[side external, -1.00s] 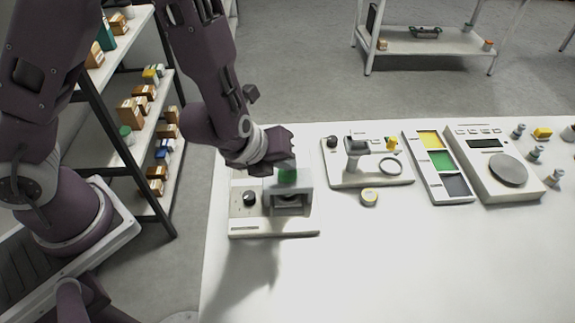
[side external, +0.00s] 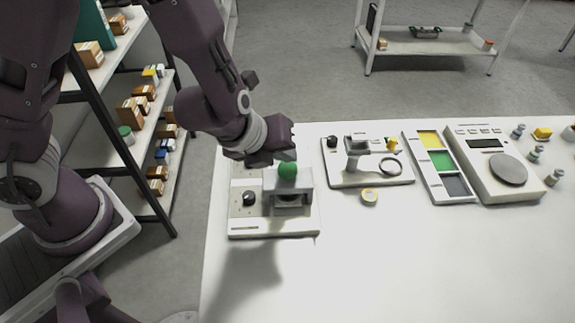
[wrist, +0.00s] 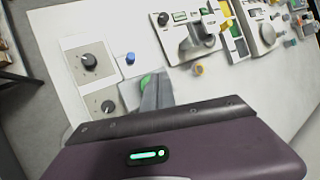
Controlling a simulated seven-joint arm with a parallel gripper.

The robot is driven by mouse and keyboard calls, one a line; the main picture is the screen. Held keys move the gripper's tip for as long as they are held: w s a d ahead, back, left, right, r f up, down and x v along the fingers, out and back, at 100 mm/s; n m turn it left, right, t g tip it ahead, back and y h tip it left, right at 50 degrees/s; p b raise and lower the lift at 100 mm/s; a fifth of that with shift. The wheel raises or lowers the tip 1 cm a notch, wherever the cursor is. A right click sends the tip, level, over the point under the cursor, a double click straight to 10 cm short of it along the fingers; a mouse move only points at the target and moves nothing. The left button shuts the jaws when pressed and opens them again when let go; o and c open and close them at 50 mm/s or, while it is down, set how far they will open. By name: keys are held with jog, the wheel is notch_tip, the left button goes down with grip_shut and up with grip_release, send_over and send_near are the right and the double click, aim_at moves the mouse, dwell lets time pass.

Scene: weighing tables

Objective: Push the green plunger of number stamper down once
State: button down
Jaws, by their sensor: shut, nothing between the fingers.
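The number stamper (side external: 240,222) is a pale base with a black knob and a grey block at the near left of the white table. Its green plunger (side external: 288,170) is a round knob on top of the block. In the wrist view, the green plunger (wrist: 147,80) is partly hidden behind the fingers. My gripper (side external: 279,158) is shut and empty, just above and behind the plunger in the side view. A small gap seems to show between them, but contact is hard to rule out. The shut fingers also show in the wrist view (wrist: 157,92).
To the right stand a device with a ring (side external: 391,167), a small yellow roll (side external: 369,196), a three-colour tray (side external: 464,199) and a scale (side external: 509,170). A shelf of boxes (side external: 150,150) stands left. The table's front is clear.

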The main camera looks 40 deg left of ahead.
aim_at(286, 169)
jog(key=shift+r, duration=2.5)
